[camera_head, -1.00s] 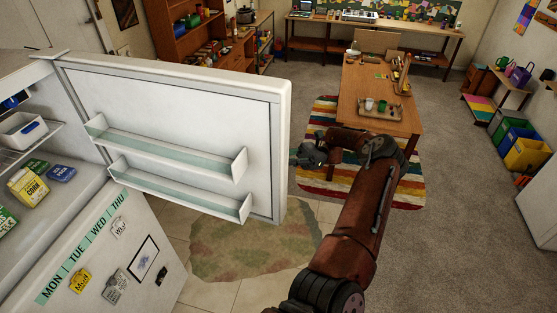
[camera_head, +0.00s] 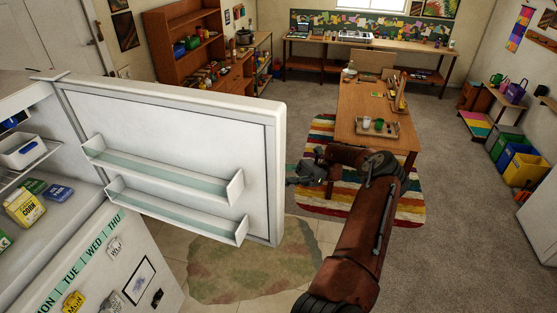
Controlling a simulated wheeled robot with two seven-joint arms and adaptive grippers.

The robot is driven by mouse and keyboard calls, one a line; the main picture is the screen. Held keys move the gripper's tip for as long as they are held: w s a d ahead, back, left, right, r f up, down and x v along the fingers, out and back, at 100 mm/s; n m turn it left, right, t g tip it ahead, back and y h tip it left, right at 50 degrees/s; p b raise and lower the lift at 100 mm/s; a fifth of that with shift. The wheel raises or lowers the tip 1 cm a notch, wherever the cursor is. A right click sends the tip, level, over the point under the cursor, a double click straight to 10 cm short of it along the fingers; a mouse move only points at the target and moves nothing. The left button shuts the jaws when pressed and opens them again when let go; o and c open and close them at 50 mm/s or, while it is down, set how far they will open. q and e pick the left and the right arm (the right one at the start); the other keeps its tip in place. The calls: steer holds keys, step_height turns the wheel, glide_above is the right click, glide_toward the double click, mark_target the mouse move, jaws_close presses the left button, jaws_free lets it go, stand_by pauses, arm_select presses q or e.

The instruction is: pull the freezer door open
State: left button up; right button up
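The white freezer door (camera_head: 190,124) stands wide open at the left, its inner side with two shelf racks facing me. The freezer compartment (camera_head: 75,184) behind it shows a yellow corn box (camera_head: 26,207), a blue box (camera_head: 59,192) and a white bin (camera_head: 22,150). My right arm comes in from the bottom right. Its gripper (camera_head: 303,172) is to the right of the door's free edge, apart from it in the picture. The gripper is small and dark, and its finger state is unclear. My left gripper is not in view.
A wooden table (camera_head: 375,112) with a tray (camera_head: 376,127) stands on a striped rug (camera_head: 408,206) beyond my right arm. A green-brown mat (camera_head: 255,260) lies on the tiles by the door. Colored bins (camera_head: 521,165) stand at the right. Grey carpet (camera_head: 455,220) at right is clear.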

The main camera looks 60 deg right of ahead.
steer(key=shift+g, duration=0.3)
steer(key=shift+w+a+r, duration=0.1)
steer(key=shift+r, duration=4.1)
